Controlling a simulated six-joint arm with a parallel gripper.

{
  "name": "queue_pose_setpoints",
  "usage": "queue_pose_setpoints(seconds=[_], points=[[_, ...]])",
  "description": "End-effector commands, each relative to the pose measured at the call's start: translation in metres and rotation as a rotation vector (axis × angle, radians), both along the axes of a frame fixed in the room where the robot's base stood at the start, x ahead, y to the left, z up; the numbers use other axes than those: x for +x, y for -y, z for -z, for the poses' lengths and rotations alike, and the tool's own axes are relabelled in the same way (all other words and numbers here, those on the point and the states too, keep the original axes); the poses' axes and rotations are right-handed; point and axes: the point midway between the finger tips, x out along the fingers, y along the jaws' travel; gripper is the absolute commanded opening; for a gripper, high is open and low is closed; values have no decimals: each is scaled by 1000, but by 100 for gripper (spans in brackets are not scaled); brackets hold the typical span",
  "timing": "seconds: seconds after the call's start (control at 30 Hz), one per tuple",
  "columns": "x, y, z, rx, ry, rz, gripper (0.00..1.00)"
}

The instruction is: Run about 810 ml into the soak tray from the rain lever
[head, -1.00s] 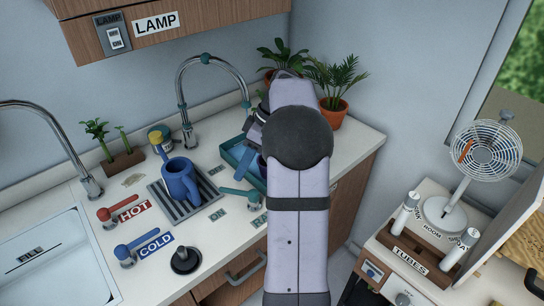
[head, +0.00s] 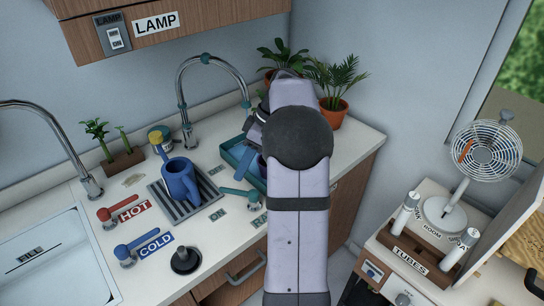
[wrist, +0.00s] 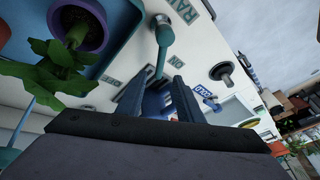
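The teal soak tray (head: 233,153) is on the counter under the spout of the tall tap, partly hidden by my arm. In the wrist view the tray (wrist: 130,38) holds a purple pot (wrist: 84,24) with a leafy plant. The teal rain lever (head: 238,193) is on the counter in front of the tray, near an ON label. It also shows in the wrist view (wrist: 164,42) beside the RAIN label. My gripper (wrist: 158,98) is open and empty, above the counter close to the lever, apart from it. The water level in the tray is hidden.
A blue mug (head: 180,182) stands on a drain grate (head: 158,205). The red HOT lever (head: 118,212), blue COLD lever (head: 138,245) and a black plunger-like knob (head: 186,258) are to the left. Potted palms (head: 336,85) stand behind my arm.

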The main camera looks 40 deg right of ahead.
Motion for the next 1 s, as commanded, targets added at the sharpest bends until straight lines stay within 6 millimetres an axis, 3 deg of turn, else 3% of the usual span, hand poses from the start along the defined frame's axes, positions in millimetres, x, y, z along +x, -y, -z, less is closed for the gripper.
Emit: queue_pose_setpoints(seconds=[0.5, 1.0], points=[[1, 1, -9, 6, -2, 0, 33], [-1, 0, 2, 0, -2, 0, 33]])
